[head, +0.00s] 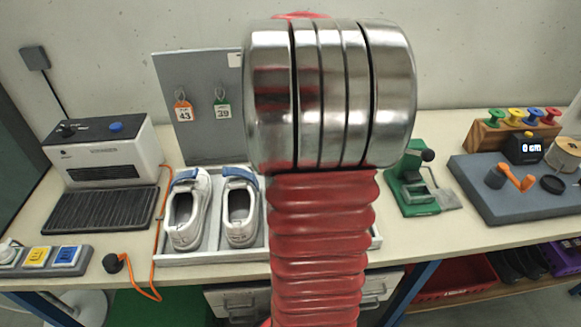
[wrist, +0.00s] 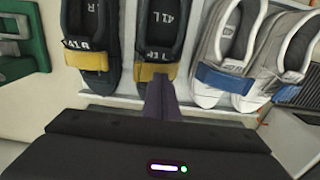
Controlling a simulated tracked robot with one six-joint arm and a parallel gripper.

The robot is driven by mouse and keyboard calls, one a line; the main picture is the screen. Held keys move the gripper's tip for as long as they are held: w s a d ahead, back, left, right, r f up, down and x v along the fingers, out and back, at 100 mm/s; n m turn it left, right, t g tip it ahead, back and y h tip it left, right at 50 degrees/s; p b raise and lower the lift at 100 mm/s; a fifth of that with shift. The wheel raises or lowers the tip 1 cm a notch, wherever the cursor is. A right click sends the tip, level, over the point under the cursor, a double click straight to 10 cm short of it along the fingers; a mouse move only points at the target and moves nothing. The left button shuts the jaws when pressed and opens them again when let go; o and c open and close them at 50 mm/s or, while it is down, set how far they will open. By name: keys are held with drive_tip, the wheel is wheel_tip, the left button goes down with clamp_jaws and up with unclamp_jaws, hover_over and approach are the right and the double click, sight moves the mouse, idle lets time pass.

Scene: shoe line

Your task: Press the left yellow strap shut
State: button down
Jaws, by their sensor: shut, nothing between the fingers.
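In the wrist view, two dark shoes with yellow straps stand side by side. The shoe marked L (wrist: 163,38) has its yellow strap (wrist: 145,72) across it, beside the white shoes. The other dark shoe (wrist: 91,22) has its own yellow strap (wrist: 87,59). My gripper (wrist: 160,80) is shut and empty. Its fingertips are at the L shoe's strap and cover part of it; I cannot tell whether they touch or press it. Whether the strap lies fully flat is also unclear. In the head view my arm hides the dark shoes and the gripper.
White shoes with blue straps (head: 187,215) stand beside the dark pair in a pale tray (head: 210,258). A green tool (head: 413,185) stands right of the tray. A grey machine (head: 104,150) stands left, and a grey board with tags (head: 195,75) behind.

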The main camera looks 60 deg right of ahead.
drive_tip(key=shift+f, duration=0.3)
idle(0.4)
drive_tip(key=shift+f, duration=1.05)
drive_tip(key=shift+r, duration=0.1)
wheel_tip(320, 180, up, 9)
idle(1.0)
drive_tip(key=shift+w, duration=0.1)
idle(0.5)
